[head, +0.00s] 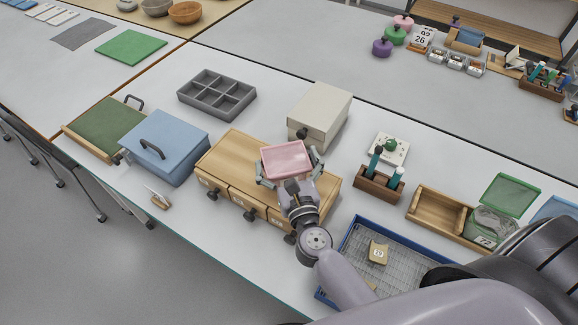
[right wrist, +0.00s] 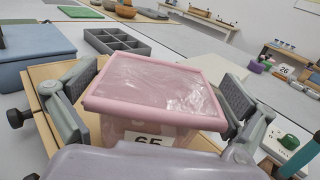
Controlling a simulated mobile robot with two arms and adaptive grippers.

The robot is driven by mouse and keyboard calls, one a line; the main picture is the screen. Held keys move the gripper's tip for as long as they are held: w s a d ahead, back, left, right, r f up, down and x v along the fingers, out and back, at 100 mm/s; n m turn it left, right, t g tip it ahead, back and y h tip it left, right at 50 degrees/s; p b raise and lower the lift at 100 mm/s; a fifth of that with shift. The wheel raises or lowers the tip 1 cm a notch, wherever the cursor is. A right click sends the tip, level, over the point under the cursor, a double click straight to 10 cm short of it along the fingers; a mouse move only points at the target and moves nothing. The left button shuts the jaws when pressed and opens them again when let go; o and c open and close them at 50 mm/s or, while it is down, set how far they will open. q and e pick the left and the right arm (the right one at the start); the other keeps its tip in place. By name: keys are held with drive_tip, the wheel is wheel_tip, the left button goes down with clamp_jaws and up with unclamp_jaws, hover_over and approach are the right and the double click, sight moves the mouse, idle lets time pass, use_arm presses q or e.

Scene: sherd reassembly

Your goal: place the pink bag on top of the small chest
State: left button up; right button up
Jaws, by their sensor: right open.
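The pink bag (head: 285,158) is a clear-topped pouch with a pink rim and a label reading 65. It is on top of the small chest (head: 232,157), a light wooden box with drawers and dark knobs, towards its right end. My right gripper (head: 289,166) is open around the bag, one finger on each side. In the right wrist view the bag (right wrist: 155,85) is between the spread fingers, with gaps beside its upper rim. Its underside is hidden, so its contact with the chest does not show. My left gripper is not in view.
A blue box (head: 165,145) stands left of the chest, and a beige box (head: 320,112) close behind it. A grey compartment tray (head: 217,93) is behind. A wooden holder with teal-handled tools (head: 379,184) and a blue-rimmed tray (head: 352,240) are at right.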

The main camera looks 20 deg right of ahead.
drive_tip(key=s+b, duration=0.1)
drive_tip(key=s, duration=0.2)
drive_tip(key=s+a+b, duration=0.1)
drive_tip(key=s+b, duration=0.1)
drive_tip(key=s, duration=0.2)
drive_tip(key=s+b, duration=0.1)
drive_tip(key=s, duration=0.3)
drive_tip(key=shift+a, duration=0.2)
drive_tip(key=shift+s+r, duration=0.15)
drive_tip(key=shift+s, duration=0.35)
